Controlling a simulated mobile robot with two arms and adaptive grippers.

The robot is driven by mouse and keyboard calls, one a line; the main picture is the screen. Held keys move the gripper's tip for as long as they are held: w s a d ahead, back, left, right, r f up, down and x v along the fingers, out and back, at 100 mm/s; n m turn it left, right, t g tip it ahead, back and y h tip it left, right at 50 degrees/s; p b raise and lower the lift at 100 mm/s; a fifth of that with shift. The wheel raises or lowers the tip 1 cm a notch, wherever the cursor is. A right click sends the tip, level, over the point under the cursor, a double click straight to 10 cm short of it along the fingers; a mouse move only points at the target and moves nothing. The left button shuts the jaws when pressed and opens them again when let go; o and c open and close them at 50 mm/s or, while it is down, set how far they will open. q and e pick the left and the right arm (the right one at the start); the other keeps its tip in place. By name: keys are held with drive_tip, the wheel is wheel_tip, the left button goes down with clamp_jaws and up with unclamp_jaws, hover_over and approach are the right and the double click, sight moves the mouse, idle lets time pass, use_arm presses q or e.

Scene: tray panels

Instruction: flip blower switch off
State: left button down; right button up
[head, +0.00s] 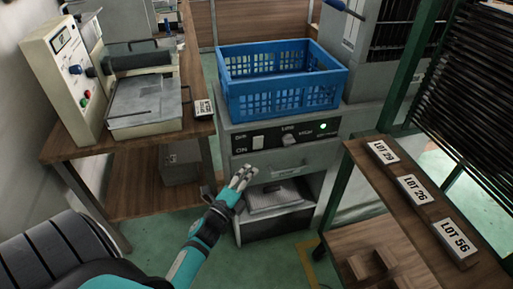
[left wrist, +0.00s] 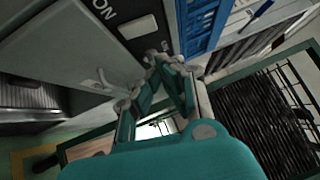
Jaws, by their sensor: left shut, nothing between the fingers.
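The blower switch (head: 258,142) is a small pale rocker on a black plate on the front of a grey cabinet (head: 237,165). The lower word beside it reads ON; the upper word is blurred. I cannot tell which way the rocker is tipped. The switch also shows in the left wrist view (left wrist: 138,27), close to my fingertips. My left gripper (head: 243,175) is shut and empty, in front of the cabinet and below the switch, apart from it in the picture. It also shows in the left wrist view (left wrist: 166,57). My right gripper is not in view.
A knob (head: 290,139) and a lit green lamp (head: 323,126) share the panel. A blue crate (head: 285,100) stands on top. A bench machine (head: 65,75) is at left. A wooden table (head: 415,225) with lot signs stands at right. Green floor shows between.

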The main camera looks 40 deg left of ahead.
sight(256, 148)
use_arm(q)
drive_tip(key=shift+w+a+r+p, duration=0.2)
drive_tip(key=shift+w+a, duration=0.4)
drive_tip(key=shift+w, duration=0.95)
drive_tip(key=shift+w+a+r+p, duration=0.1)
drive_tip(key=shift+w+a+r, duration=0.35)
drive_tip(key=shift+w, duration=1.05)
drive_tip(key=shift+w+a+r+p, duration=0.15)
drive_tip(key=shift+w+a, duration=0.55)
drive_tip(key=shift+w, duration=0.85)
